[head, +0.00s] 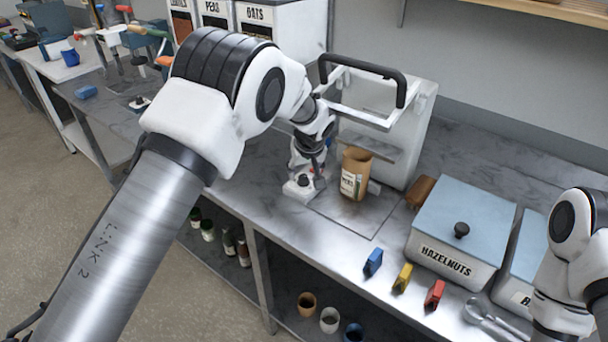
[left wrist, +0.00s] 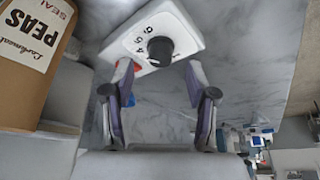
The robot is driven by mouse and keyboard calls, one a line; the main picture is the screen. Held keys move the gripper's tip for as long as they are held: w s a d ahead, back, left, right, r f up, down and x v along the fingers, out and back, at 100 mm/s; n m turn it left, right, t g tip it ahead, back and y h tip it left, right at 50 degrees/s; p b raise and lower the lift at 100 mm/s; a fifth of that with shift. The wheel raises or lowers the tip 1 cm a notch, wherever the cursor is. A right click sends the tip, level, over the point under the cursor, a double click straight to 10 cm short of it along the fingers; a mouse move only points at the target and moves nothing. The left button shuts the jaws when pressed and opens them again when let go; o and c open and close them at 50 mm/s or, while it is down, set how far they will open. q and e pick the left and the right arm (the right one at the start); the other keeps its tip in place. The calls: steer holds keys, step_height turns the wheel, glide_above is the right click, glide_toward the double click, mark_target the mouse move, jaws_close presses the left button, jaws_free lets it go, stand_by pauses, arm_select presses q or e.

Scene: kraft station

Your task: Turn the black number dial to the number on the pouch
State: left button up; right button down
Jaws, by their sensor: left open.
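The black number dial (left wrist: 160,50) sits on a white box (left wrist: 180,22) with numbers around it; 4, 5 and 6 seem readable in the left wrist view. In the head view the box (head: 297,190) stands on the bench, left of the pouch. The brown pouch (head: 352,186) stands upright; its label reads PEAS (left wrist: 37,28) in the left wrist view, and I cannot read a number on it. My left gripper (left wrist: 161,68) is open, its fingertips pointing at the dial's near side, with nothing held. My right gripper is out of view.
A white machine with a black handle (head: 362,70) stands behind the pouch. A hazelnuts bin (head: 460,222) and blue (head: 373,262), yellow (head: 402,278) and red clips (head: 434,294) are to the right. The bench front before the pouch is clear.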

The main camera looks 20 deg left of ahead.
arm_select(q)
steer(key=v, duration=0.4)
steer(key=shift+r, duration=0.25)
